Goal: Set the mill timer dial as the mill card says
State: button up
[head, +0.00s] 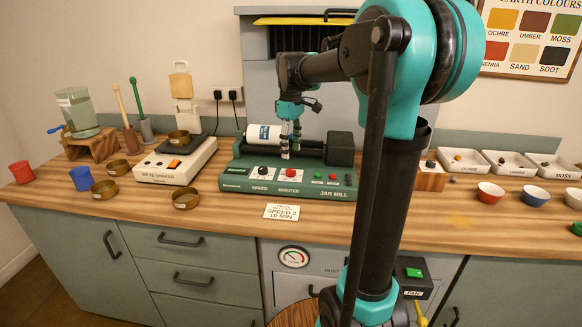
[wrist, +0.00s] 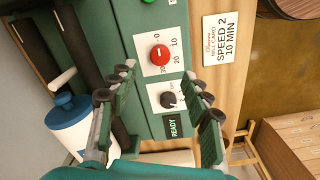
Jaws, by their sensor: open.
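The green jar mill (head: 240,178) stands on the bench in the head view. Its red minutes dial (head: 290,173) is on the front panel, beside the black speed knob (head: 262,170). In the wrist view the red dial (wrist: 160,55) sits on a white scale plate; I cannot tell its exact setting. The black knob (wrist: 168,99) is nearer the fingers. The mill card (head: 281,211) lies in front of the mill and reads "SPEED 2, 10 MIN" in the wrist view (wrist: 222,40). My gripper (head: 291,152) is open and empty above the panel, its fingers apart and pointing down.
A white jar (head: 263,134) lies on the mill's rollers, close to my gripper. The sieve shaker (head: 176,163) with brass pans stands to the left. Pigment trays (head: 463,161) and small bowls (head: 490,193) are to the right. The bench strip around the card is clear.

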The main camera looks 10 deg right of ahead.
aim_at(291, 170)
notch_tip(291, 170, down, 7)
jog(key=shift+f, duration=0.2)
jog(key=shift+c, duration=0.2)
grip_shut()
jog(key=shift+m, duration=0.4)
jog(key=m, duration=1.1)
dwell(0.6)
